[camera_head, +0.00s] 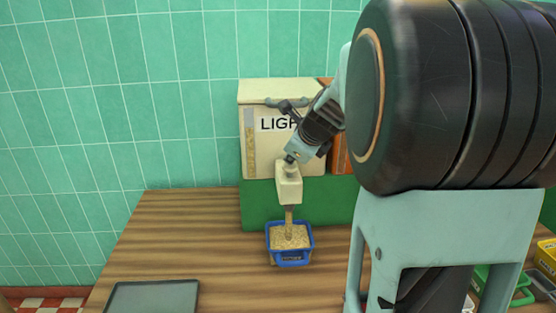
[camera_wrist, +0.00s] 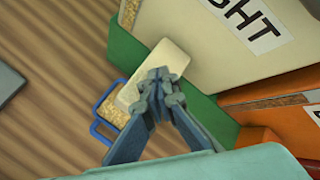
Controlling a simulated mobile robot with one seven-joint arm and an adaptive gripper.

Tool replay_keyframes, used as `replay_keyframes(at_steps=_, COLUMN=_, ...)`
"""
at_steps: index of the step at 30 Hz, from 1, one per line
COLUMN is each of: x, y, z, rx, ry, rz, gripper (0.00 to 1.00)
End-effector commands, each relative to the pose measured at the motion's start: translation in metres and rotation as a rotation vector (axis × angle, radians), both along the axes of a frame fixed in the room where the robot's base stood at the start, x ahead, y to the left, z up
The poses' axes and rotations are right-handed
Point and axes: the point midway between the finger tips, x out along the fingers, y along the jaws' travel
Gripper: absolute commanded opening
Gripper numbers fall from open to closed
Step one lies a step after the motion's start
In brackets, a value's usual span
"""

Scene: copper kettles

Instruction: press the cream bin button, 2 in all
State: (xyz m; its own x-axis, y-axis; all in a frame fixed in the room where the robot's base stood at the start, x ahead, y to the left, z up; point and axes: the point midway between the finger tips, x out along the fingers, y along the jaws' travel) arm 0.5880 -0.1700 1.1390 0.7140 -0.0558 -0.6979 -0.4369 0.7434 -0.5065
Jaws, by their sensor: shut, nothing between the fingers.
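The cream bin (camera_head: 250,110) stands at the back of the table with a label starting "LIGH". It also shows in the wrist view (camera_wrist: 205,40). A cream spout box (camera_head: 289,188) juts from its lower front; it also shows in the wrist view (camera_wrist: 140,92). My gripper (camera_head: 290,159) is shut and empty, its tips at the top of the spout box, seemingly touching it. The button there is mostly hidden by the fingers. In the wrist view my gripper (camera_wrist: 160,80) covers part of the box. A tan stream (camera_head: 289,216) falls from the spout into a grain-filled blue-rimmed container (camera_head: 275,247).
An orange bin (camera_head: 340,155) stands right of the cream bin, partly behind my arm. A green base (camera_head: 258,208) runs under the bins. A grey flat tray (camera_head: 152,297) lies front left. Green (camera_head: 522,291) and yellow (camera_head: 546,259) containers sit far right.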

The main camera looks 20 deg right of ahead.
Motion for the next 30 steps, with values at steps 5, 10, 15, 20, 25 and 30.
replay_keyframes(at_steps=5, x=0.0, y=0.0, z=0.013, rx=0.001, ry=0.001, rz=0.001, gripper=0.0)
replay_keyframes(at_steps=10, x=0.0, y=0.0, z=0.014, rx=0.0, ry=0.0, rz=0.0, gripper=0.0)
replay_keyframes(at_steps=15, x=0.0, y=0.0, z=0.014, rx=0.0, ry=-0.001, rz=0.0, gripper=0.0)
replay_keyframes(at_steps=20, x=0.0, y=0.0, z=0.021, rx=-0.001, ry=-0.002, rz=-0.001, gripper=0.0)
replay_keyframes(at_steps=25, x=0.0, y=0.0, z=0.039, rx=-0.001, ry=-0.002, rz=-0.001, gripper=0.0)
replay_keyframes(at_steps=30, x=0.0, y=0.0, z=0.056, rx=0.0, ry=-0.001, rz=0.0, gripper=0.0)
